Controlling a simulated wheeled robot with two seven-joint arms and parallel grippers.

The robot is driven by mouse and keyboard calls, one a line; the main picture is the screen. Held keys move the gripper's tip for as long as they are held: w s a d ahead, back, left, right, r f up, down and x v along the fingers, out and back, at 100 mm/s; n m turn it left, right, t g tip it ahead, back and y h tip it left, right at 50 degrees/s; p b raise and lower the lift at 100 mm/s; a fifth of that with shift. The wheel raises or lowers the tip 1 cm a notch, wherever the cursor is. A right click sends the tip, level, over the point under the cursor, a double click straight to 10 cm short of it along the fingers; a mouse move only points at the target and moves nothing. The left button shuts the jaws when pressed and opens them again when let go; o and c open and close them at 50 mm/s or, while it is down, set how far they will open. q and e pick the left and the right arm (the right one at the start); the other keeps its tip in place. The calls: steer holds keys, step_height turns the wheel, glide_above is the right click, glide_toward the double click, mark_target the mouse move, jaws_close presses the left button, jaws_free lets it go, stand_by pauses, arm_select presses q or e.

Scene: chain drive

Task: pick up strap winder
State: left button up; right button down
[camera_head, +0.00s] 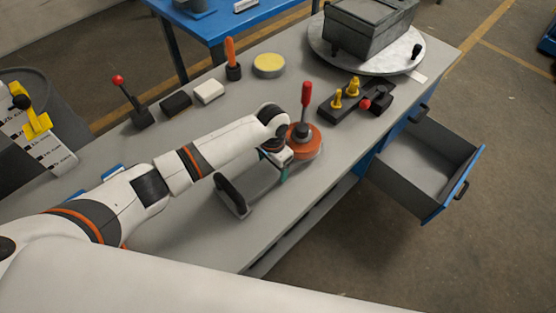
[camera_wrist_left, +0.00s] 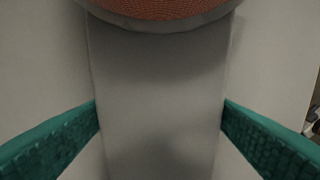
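What looks like the strap winder (camera_head: 308,146) is an orange disc with a dark hub and an upright red handle, standing on the grey bench. In the left wrist view, an orange textured disc with a grey rim (camera_wrist_left: 165,8) shows at the top edge, and a grey block-like part runs down from it. My left gripper (camera_head: 283,168) is at the disc's left side, partly hidden by its own wrist. Its teal fingers (camera_wrist_left: 161,104) stand apart, one at each edge of the grey part. I cannot tell whether they touch it. My right gripper is not seen.
A black upright plate on a base (camera_head: 232,196) stands just left of my gripper. A dark block with yellow knobs (camera_head: 345,108) lies behind to the right. A grey box (camera_head: 368,30) sits on a round plate. A drawer (camera_head: 425,165) is open at the right.

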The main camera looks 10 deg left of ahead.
arm_select(q)
steer(key=c, duration=1.2)
steer(key=shift+w+r, duration=0.1)
steer(key=shift+w, duration=0.05)
steer(key=shift+c, duration=1)
steer(key=shift+r, duration=0.1)
